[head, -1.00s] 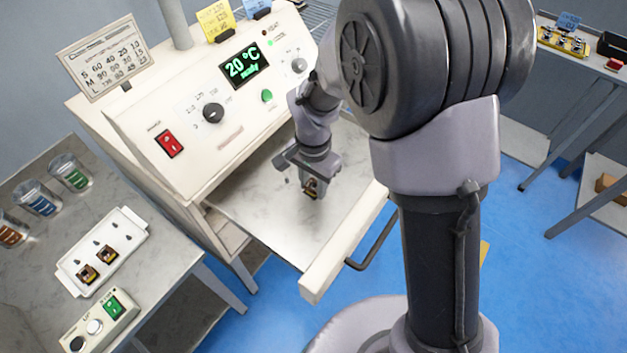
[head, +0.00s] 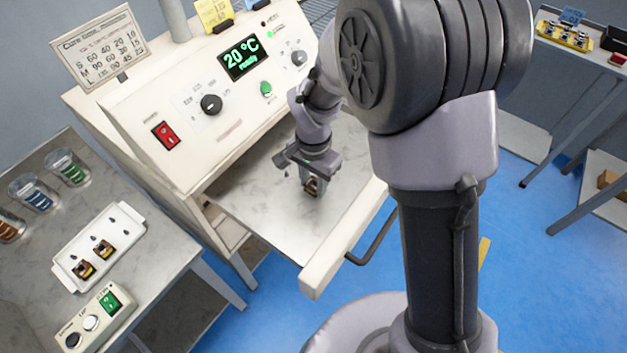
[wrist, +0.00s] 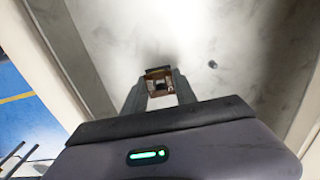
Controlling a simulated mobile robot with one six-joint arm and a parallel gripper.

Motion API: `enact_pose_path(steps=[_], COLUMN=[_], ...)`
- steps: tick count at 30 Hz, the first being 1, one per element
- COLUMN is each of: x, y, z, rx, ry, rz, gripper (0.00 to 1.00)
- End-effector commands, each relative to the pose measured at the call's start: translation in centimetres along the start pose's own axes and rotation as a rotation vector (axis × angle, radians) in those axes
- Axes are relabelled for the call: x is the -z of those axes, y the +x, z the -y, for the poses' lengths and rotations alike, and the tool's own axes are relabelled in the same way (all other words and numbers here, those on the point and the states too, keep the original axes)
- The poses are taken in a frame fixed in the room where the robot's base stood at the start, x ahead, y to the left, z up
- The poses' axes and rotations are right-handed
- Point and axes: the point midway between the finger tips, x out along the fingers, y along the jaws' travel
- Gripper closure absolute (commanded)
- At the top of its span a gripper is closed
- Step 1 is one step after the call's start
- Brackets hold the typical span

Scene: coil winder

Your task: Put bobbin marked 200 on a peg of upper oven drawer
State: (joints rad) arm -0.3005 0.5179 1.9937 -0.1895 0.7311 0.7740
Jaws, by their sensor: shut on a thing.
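My gripper (head: 312,187) is shut on a small bobbin (wrist: 158,82) with dark cheeks and a copper-brown winding, low over the open upper oven drawer (head: 258,220). The bobbin also shows between the fingertips in the head view (head: 313,185). Its marking is too small to read. In the wrist view, one dark peg (wrist: 212,64) stands on the drawer floor, to the right of the bobbin and apart from it. Whether a peg lies under the bobbin is hidden.
The drawer's front wall (head: 345,245) and handle (head: 375,235) stick out over the blue floor. The oven panel (head: 215,95) reads 20 °C, ready. A white tray (head: 62,268) with pegs and two bobbins lies on the left bench, near a green-switch box (head: 95,318).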

Motion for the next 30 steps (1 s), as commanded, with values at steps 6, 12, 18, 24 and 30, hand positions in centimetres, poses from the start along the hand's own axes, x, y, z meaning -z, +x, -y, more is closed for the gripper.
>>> enact_pose_path(steps=[6, 12, 18, 24, 30], x=[0.0, 0.0, 0.0, 0.0, 0.1], y=[0.8, 1.0, 0.9, 0.3, -5.6], z=[0.0, 0.0, 0.0, 0.0, 0.1], rx=[0.0, 0.0, 0.0, 0.001, 0.004], ry=[0.0, 0.0, 0.0, 0.0, 0.0], rz=[0.0, 0.0, 0.0, 0.0, -0.003], gripper=[1.0, 0.51, 0.41, 0.41, 0.41])
